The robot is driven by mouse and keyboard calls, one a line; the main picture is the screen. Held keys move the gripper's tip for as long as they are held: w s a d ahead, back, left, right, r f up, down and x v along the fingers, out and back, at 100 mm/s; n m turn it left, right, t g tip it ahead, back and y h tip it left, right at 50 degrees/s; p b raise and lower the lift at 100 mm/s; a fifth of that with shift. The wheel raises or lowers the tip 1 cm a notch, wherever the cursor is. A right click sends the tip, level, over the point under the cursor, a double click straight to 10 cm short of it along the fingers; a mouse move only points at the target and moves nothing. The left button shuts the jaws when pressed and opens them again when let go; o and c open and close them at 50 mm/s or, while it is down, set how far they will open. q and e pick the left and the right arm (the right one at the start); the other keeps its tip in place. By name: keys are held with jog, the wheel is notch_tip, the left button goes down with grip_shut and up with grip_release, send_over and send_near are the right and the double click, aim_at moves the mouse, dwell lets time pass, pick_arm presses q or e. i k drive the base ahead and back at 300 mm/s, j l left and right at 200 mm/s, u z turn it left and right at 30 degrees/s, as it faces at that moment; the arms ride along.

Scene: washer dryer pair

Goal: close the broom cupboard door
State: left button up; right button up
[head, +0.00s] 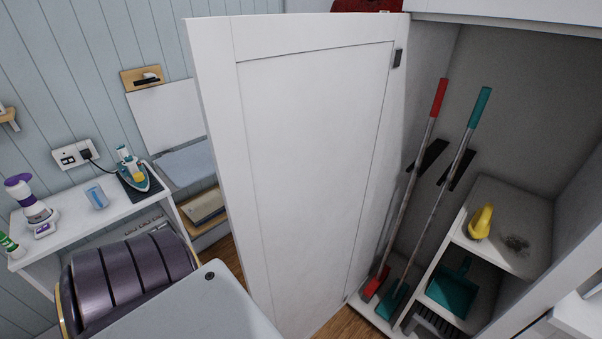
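The white broom cupboard door (310,160) stands wide open in the middle of the head view. Its free edge is on the left, toward me, and a dark hinge (397,58) shows near its top right. The open cupboard (515,100) is to the right of the door. Inside, a red-handled broom (409,190) and a teal-handled one (443,190) lean upright. Neither of my grippers shows, so their states and places cannot be seen.
Cupboard shelves (515,190) hold a yellow item (481,222) and a teal dustpan (453,285). Left of the door, a white side shelf (125,208) carries an iron (133,170) and bottles. Wooden floor (345,325) shows below the door.

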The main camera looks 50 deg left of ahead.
aim_at(296, 109)
jog(key=k+j, duration=0.1)
jog(key=j, duration=0.25)
jog(key=k+j+z, duration=0.15)
jog(key=j, duration=0.2)
jog(key=k+j, duration=0.15)
jog(key=j, duration=0.6)
jog(key=k+j+z, duration=0.15)
jog(key=j, duration=0.6)
jog(key=k+j+z, duration=0.15)
jog(key=j, duration=0.2)
